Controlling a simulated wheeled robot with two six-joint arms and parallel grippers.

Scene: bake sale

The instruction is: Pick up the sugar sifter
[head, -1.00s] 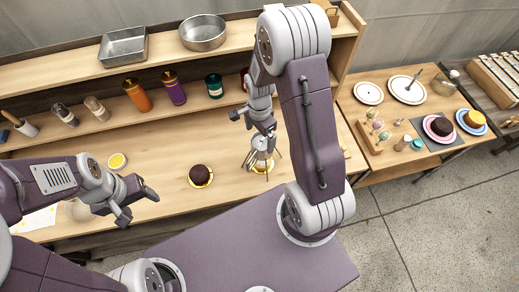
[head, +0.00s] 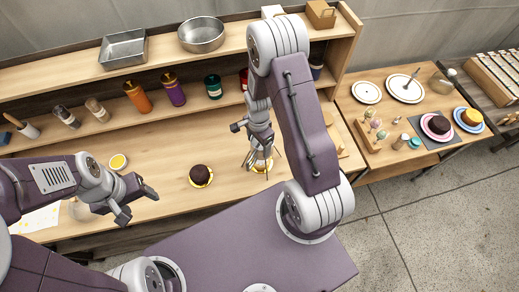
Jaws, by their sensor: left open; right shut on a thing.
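My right gripper (head: 258,153) is low over the counter, right of the chocolate cake. It is shut on a small pale thing (head: 261,155) that looks like the sugar sifter, though the fingers hide most of it. A yellow plate (head: 263,167) shows just under it; I cannot tell whether they touch. My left gripper (head: 136,203) is open and empty above the front left of the counter.
A chocolate cake (head: 200,174) on a yellow plate sits mid-counter. A small yellow-filled bowl (head: 118,162) stands at left. Bottles and jars, including an orange bottle (head: 138,97), line the back. A metal pan (head: 123,49) and round tin (head: 201,34) are on the shelf.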

